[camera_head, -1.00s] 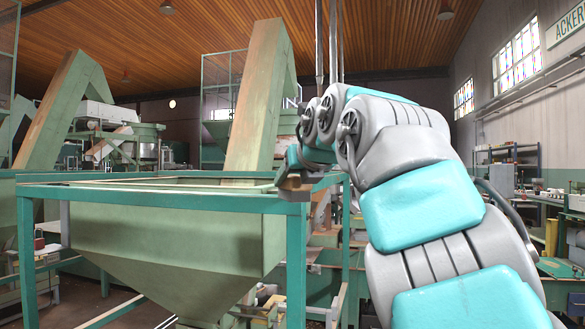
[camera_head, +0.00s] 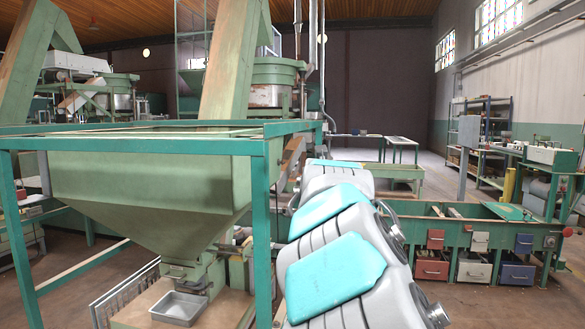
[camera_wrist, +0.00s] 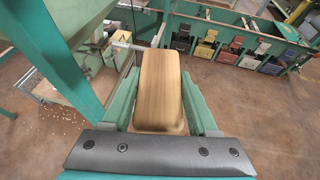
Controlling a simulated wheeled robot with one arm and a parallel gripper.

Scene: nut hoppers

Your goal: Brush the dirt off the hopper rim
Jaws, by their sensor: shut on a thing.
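The green hopper (camera_head: 150,180) hangs in a teal frame at the left of the head view, narrowing to a spout. Its rim (camera_head: 150,132) is seen almost edge-on, so I cannot make out dirt on it. In the wrist view my gripper (camera_wrist: 160,100) is shut on a tan, wood-coloured block, which looks like the back of the brush (camera_wrist: 160,80). Any bristles are hidden beneath it. In the wrist view, the brush appears clear of the rim.
A teal frame post (camera_head: 262,235) stands close to my arm. A metal tray (camera_head: 180,308) sits below the spout. A green bench with coloured drawers (camera_head: 475,240) stands at right. Open floor (camera_wrist: 240,120) shows in the wrist view, with pale bits scattered at left.

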